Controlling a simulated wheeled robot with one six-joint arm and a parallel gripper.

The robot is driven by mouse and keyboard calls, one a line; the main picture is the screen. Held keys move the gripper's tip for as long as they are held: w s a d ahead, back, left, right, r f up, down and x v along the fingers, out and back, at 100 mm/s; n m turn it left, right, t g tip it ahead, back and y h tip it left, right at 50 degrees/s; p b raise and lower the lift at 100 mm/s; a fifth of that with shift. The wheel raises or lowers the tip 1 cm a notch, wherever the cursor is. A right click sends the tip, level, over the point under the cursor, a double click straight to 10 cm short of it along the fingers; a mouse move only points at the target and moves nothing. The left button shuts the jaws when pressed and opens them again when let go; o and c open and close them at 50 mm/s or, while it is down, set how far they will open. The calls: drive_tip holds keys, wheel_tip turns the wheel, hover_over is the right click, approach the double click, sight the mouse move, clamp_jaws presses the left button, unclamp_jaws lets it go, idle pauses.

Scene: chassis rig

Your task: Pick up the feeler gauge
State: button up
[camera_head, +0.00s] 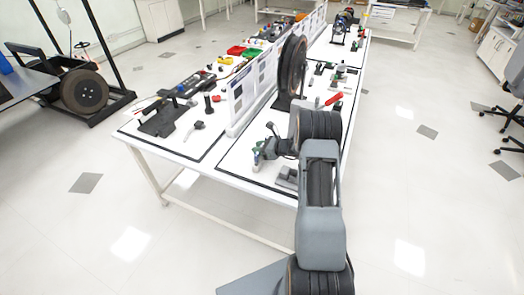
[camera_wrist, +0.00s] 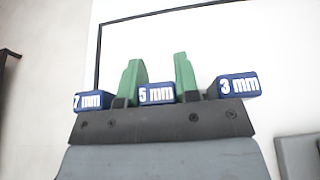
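Three blue blocks marked 7 mm, 5 mm and 3 mm show in the wrist view, apparently the feeler gauge (camera_wrist: 156,93). What joins them is hidden behind the dark front of my gripper. My gripper (camera_wrist: 158,65) has two green fingers, standing apart. The 5 mm block sits between the fingers, the 7 mm block left of them, the 3 mm block right. I cannot tell whether the fingers press on the middle block. In the head view my gripper (camera_head: 258,155) is low at the near end of the white table; the gauge is too small to make out there.
The white table (camera_head: 222,161) carries a dark stand (camera_head: 161,121), an upright panel, a large dark wheel (camera_head: 291,66) and several tools. A grey block (camera_head: 288,178) lies near my gripper; it also shows in the wrist view (camera_wrist: 298,156). The floor around is mostly clear.

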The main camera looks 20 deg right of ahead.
drive_tip(key=c, duration=0.4)
drive_tip(key=shift+o, duration=0.2)
drive_tip(key=shift+r, duration=0.1)
drive_tip(key=shift+r, duration=0.55)
drive_tip(key=s+d+r+b, duration=0.1)
drive_tip(key=s+d+r, duration=0.5)
drive_tip(key=s+r, duration=0.5)
drive_tip(key=shift+s+d+r+b, duration=0.2)
drive_tip(key=shift+s+r+b, duration=0.15)
drive_tip(key=shift+s, duration=0.45)
